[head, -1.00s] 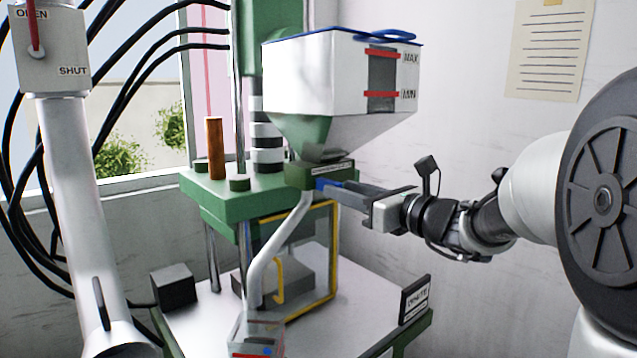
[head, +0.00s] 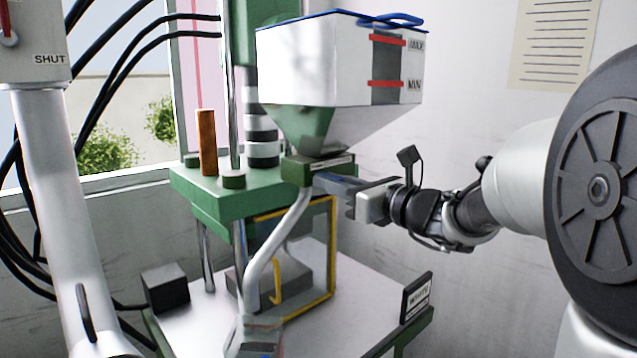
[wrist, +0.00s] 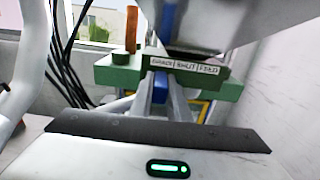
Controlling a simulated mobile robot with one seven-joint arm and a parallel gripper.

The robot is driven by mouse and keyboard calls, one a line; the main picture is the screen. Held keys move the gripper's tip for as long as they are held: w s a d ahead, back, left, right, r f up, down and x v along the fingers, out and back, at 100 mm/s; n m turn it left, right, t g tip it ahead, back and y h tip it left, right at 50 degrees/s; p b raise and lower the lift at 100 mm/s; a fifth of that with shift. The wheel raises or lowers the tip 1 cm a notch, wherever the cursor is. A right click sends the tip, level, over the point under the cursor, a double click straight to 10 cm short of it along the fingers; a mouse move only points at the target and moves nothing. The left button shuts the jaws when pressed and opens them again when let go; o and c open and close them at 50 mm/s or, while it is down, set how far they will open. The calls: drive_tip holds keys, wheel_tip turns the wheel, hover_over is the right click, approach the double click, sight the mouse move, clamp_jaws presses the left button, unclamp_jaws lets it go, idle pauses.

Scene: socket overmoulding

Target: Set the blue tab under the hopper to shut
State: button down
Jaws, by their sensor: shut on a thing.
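The hopper (head: 340,85) is a white box with a green and grey funnel below it. Under it sits a green block (head: 296,170), whose label in the wrist view (wrist: 184,66) has three parts, the middle one reading SHUT. My gripper (head: 322,181) reaches in from the right, its jaws just in front of this block. In the head view the fingers hide the tab.
A pale curved tube (head: 279,240) runs down from the block past a yellow-framed guard (head: 333,240). An orange rod (head: 206,142) stands on the green press plate. A small black sign (head: 416,297) stands on the bench. A white column marked SHUT (head: 75,220) is near left.

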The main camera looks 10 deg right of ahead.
drive_tip(key=w+d, duration=0.2)
drive_tip(key=d, duration=0.1)
drive_tip(key=shift+w+d+p, duration=0.1)
drive_tip(key=shift+w+p, duration=0.05)
drive_tip(key=shift+p, duration=0.25)
drive_tip(key=c, duration=1.7)
unclamp_jaws()
drive_tip(key=v, duration=1.7)
drive_tip(key=shift+d+p, duration=0.1)
drive_tip(key=shift+p, duration=0.25)
